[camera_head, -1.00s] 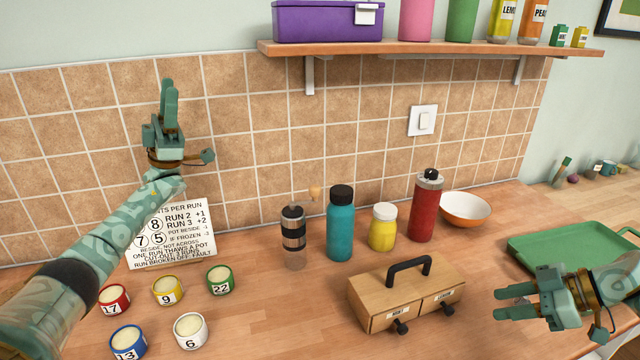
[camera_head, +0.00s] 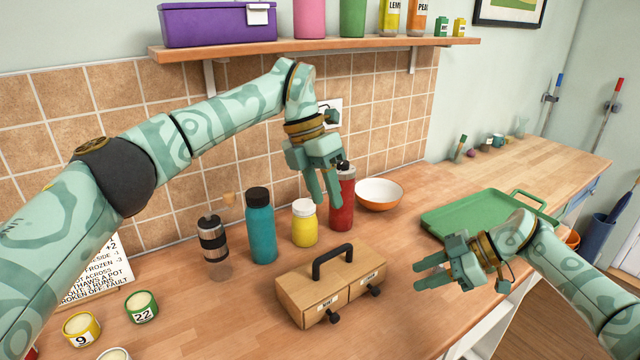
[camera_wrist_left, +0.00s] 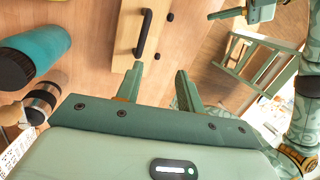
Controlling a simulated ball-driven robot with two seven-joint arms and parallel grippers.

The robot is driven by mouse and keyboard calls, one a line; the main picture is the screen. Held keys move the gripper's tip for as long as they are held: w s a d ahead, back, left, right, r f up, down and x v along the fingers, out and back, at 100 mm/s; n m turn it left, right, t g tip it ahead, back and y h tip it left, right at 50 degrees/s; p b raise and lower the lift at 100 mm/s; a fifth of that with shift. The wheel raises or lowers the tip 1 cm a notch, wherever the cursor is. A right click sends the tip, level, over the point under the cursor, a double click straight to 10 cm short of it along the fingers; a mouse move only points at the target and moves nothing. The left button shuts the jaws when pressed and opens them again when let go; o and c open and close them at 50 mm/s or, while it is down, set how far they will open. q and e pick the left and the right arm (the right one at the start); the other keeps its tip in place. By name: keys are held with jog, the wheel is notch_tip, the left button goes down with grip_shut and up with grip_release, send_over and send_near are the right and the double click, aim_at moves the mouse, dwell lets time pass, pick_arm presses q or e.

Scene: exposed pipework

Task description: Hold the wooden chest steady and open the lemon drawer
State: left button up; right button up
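The wooden chest (camera_head: 296,285) stands on the counter with a black carry handle (camera_head: 333,259) on top. Its front has two shut drawers side by side, each with a dark knob: a left drawer (camera_head: 314,317) and a right drawer (camera_head: 363,288). Their labels are too small to read surely. My left gripper (camera_head: 330,201) is open and empty, fingers down, above and behind the chest. In the left wrist view the chest (camera_wrist_left: 126,40) lies just beyond its parted fingertips (camera_wrist_left: 160,70). My right gripper (camera_head: 417,275) is open and empty, right of the chest, fingers pointing left towards it.
A steel-and-black grinder (camera_head: 213,245), teal bottle (camera_head: 261,232), yellow jar (camera_head: 304,226) and red bottle (camera_head: 342,208) stand behind the chest. A white-orange bowl (camera_head: 380,193) and green tray (camera_head: 470,217) are right. Numbered pots (camera_head: 142,306) stand left. Counter before the chest is clear.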

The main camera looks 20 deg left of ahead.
aim_at(333, 251)
pick_arm(q)
jog(key=shift+t+y, duration=0.4)
jog(key=shift+y, duration=0.4)
jog(key=f, duration=0.5)
jog(key=d+f, duration=0.1)
jog(key=f, duration=0.4)
jog(key=w+f, duration=0.1)
jog(key=f, duration=0.4)
jog(key=shift+d+f, duration=0.2)
jog(key=shift+d, duration=0.15)
grip_shut()
pick_arm(e)
jog(key=shift+o, duration=0.5)
